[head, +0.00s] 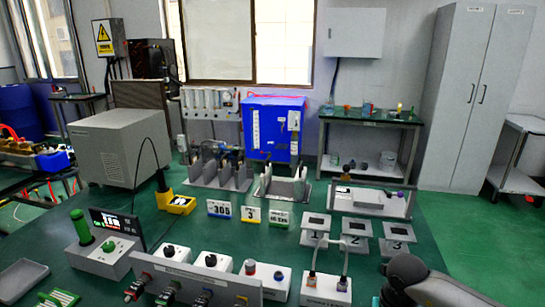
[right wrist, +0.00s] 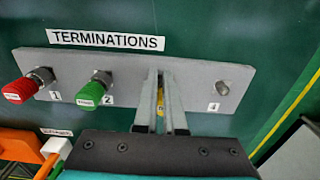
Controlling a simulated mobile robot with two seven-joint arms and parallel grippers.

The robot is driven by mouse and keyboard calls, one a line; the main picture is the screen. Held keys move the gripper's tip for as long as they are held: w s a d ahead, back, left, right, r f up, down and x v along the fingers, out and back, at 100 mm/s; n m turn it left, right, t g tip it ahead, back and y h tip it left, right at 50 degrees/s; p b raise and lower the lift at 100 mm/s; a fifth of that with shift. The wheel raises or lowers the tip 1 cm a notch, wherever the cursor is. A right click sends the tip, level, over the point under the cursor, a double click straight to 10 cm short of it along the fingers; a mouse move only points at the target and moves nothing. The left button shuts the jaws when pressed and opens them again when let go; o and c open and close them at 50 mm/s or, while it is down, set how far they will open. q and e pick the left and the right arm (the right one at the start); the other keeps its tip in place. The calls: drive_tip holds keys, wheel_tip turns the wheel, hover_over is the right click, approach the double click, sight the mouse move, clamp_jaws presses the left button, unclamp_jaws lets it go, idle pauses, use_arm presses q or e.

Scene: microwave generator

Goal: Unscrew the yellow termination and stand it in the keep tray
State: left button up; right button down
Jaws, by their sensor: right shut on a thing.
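In the right wrist view, a grey plate labelled TERMINATIONS (right wrist: 128,72) carries a red termination (right wrist: 20,88) at 1 and a green one (right wrist: 91,93) at 2. At 4 there is only a bare metal connector (right wrist: 223,87). My right gripper (right wrist: 160,78) is at the place between 2 and 4, shut on the yellow termination (right wrist: 160,99). Only a narrow yellow strip shows between the fingers; its seat on the plate is hidden. My left gripper is not in view. I cannot identify the keep tray for sure in either view.
An orange block (right wrist: 20,140) lies at the lower left of the right wrist view. In the head view, several knobbed boxes (head: 212,262) line the green bench front. Three numbered stands (head: 356,228) and a small grey tray (head: 20,280) are also there.

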drive_tip(key=shift+a+f, duration=0.1)
drive_tip(key=shift+a, duration=0.15)
drive_tip(key=shift+w, duration=0.2)
wheel_tip(320, 180, up, 6)
drive_tip(key=p, duration=0.5)
drive_tip(key=shift+w+d, duration=0.1)
